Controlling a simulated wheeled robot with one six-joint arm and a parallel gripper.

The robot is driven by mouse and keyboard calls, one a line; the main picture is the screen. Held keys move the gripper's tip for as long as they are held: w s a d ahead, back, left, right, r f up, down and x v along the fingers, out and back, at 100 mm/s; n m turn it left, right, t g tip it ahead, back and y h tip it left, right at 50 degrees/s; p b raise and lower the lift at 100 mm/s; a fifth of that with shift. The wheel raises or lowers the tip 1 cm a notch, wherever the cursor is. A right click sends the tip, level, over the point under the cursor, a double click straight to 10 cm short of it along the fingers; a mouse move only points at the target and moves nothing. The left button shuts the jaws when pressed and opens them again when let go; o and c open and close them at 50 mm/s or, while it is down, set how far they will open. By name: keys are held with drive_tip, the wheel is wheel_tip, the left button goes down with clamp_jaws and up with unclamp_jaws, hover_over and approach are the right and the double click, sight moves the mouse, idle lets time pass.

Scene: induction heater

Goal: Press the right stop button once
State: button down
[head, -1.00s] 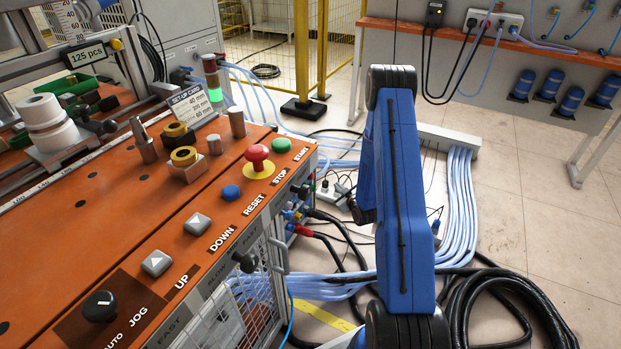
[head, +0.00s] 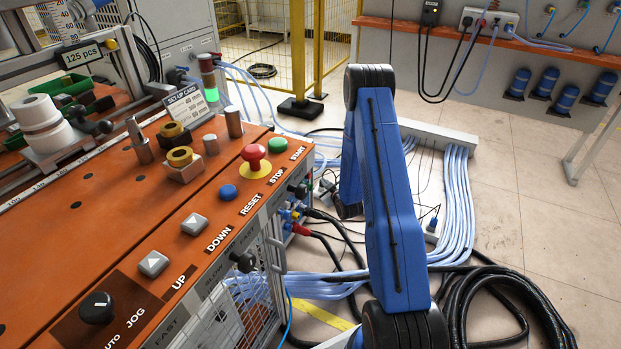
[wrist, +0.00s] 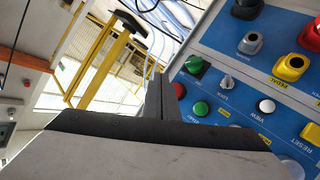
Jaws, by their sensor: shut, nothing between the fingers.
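In the head view, a red mushroom button (head: 254,156) sits on a yellow base beside the label STOP on the orange bench. The wrist view shows a different, blue panel (wrist: 222,45) with its labels turned over. On it are a small red button (wrist: 180,90) at its left edge and a larger red button (wrist: 312,36) cut off by the right picture edge. I cannot read a stop label there. My gripper (wrist: 158,78) is shut and empty, its tips beside the panel's left edge, apparently apart from every button. My gripper is out of the head view.
The panel also carries a green button (wrist: 201,108), a key switch marked LOCK (wrist: 227,82), a white button (wrist: 265,106) and a yellow button (wrist: 291,67). Black cables (head: 490,300) lie on the floor. A yellow fence (head: 297,50) stands behind.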

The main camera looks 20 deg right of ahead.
drive_tip(key=shift+w+a, duration=0.95)
drive_tip(key=shift+w, duration=0.25)
drive_tip(key=shift+w+a, duration=0.15)
idle(1.2)
drive_tip(key=shift+w+a, duration=0.15)
drive_tip(key=shift+w, duration=0.05)
drive_tip(key=shift+w+a, duration=0.25)
drive_tip(key=shift+w, duration=0.1)
idle(1.2)
drive_tip(key=shift+s, duration=0.1)
drive_tip(key=shift+s+d, duration=0.5)
drive_tip(key=shift+s, duration=0.05)
drive_tip(key=shift+s, duration=0.1)
drive_tip(key=shift+s+d, duration=0.75)
drive_tip(key=shift+s, duration=0.2)
drive_tip(key=shift+s+d, duration=0.75)
drive_tip(key=shift+s, duration=0.2)
